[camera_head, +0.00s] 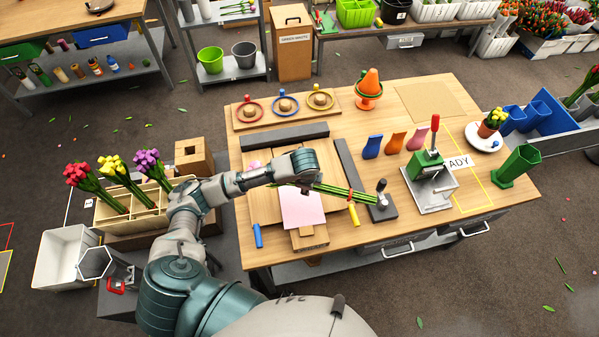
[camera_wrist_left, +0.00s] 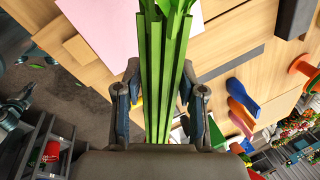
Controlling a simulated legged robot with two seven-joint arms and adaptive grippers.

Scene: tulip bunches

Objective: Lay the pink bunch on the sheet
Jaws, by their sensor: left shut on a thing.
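My left gripper (camera_head: 305,187) is shut on a bunch of green stems (camera_head: 345,192) above the table, beside and partly over the pink sheet (camera_head: 302,212). In the left wrist view, the stems (camera_wrist_left: 166,75) run between the two fingers (camera_wrist_left: 160,105), and the blossoms are out of frame. The sheet also shows there (camera_wrist_left: 105,25), lying flat on a wooden board. My right gripper is not in view.
A wooden crate (camera_head: 150,212) with red, yellow and purple bunches stands left. Dark bars (camera_head: 350,165) flank the sheet. A grey post (camera_head: 381,193) stands near the stem ends. A green press (camera_head: 428,170) is on the right. The table's front right is clear.

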